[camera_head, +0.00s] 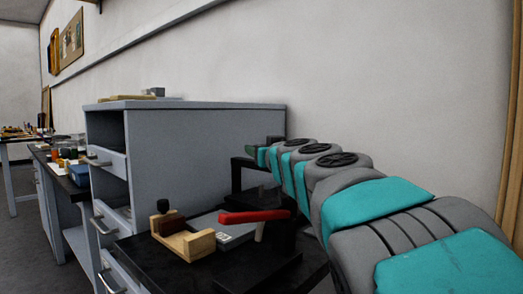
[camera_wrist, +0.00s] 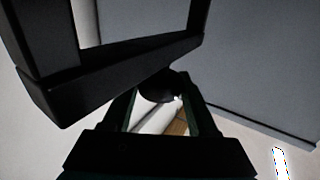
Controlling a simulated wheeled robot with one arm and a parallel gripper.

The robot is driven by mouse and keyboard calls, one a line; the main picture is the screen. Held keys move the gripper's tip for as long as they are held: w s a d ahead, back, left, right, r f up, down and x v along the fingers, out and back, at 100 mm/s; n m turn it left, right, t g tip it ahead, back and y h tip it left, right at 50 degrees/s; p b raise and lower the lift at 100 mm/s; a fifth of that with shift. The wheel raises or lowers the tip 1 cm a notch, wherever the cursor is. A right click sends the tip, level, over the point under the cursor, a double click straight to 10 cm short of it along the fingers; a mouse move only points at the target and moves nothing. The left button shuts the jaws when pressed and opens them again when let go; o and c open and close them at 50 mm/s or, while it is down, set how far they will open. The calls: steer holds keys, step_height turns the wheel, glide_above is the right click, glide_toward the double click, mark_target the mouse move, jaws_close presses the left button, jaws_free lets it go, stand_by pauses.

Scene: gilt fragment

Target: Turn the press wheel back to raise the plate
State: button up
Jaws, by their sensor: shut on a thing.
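The black press (camera_head: 238,178) stands on the dark bench top, partly behind my arm in the head view. Its black frame (camera_wrist: 110,75) fills the upper left of the wrist view. My gripper (camera_wrist: 160,97) is shut on a dark rounded piece (camera_wrist: 155,84) just under the frame, apparently part of the press wheel; its outline is mostly lost in shadow. In the head view my arm reaches in from the right and its end is at the top of the press. The wheel's full shape and the plate's height cannot be made out.
A red-handled tool (camera_head: 253,216) and a wooden block (camera_head: 188,243) with a black knob lie on the dark bench top (camera_head: 160,268) in front of the press. A grey cabinet (camera_head: 190,140) stands close behind. More cluttered benches (camera_head: 62,165) stand at left.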

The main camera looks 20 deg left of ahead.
steer(key=shift+d+f+n+g+y+b, duration=0.15)
steer(key=shift+n+g+y+b, duration=0.3)
steer(key=shift+b, duration=0.45)
steer(key=shift+c, duration=0.4)
